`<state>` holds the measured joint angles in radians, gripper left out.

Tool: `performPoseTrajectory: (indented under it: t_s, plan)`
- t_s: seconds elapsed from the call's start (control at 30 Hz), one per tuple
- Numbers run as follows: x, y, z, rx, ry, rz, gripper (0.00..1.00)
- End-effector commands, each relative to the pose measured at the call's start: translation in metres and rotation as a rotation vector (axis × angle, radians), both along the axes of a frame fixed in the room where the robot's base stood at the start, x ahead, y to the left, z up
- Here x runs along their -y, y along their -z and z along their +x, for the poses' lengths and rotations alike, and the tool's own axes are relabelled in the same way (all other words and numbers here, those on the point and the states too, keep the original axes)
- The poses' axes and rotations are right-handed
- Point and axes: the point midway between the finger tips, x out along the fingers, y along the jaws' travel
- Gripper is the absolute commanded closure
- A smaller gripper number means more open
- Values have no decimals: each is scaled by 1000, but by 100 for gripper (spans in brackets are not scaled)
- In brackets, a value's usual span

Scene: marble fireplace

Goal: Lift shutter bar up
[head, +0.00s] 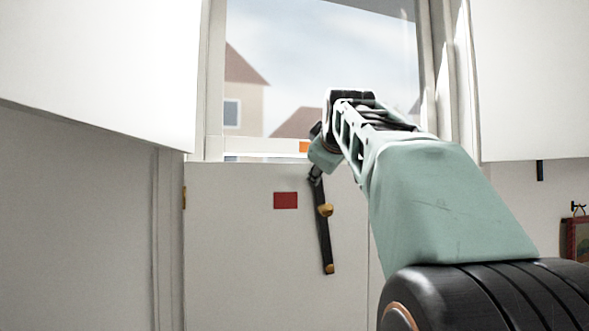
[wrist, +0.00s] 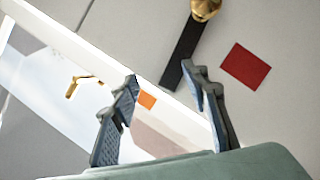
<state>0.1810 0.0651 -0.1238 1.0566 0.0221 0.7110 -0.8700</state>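The shutter bar (head: 322,225) is a dark flat strip with brass-coloured knobs. It hangs nearly upright, slightly tilted, on the white shutter panel (head: 230,240) below the window. My gripper (head: 320,160) is at the bar's upper end in the head view, where the arm partly hides that end. In the wrist view my gripper (wrist: 160,76) is open, with its two fingers apart and nothing held between them. The bar (wrist: 183,55) ends close to the right fingertip; I cannot tell whether they touch. A brass knob (wrist: 205,8) shows at the top edge.
A red rectangle (head: 286,200) is on the panel left of the bar. An orange square (head: 303,147) is on the window's lower edge. The window (head: 290,60) rises above. White panels (head: 95,70) jut in at both upper sides. A brass handle (wrist: 75,84) shows in the wrist view.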

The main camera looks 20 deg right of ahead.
Motion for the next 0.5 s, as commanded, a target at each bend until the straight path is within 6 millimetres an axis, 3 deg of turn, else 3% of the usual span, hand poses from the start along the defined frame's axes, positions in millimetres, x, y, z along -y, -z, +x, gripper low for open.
performPoseTrajectory:
  t_s: [0.5]
  plan:
    - [-7,-8,-25,3,0,-1,59]
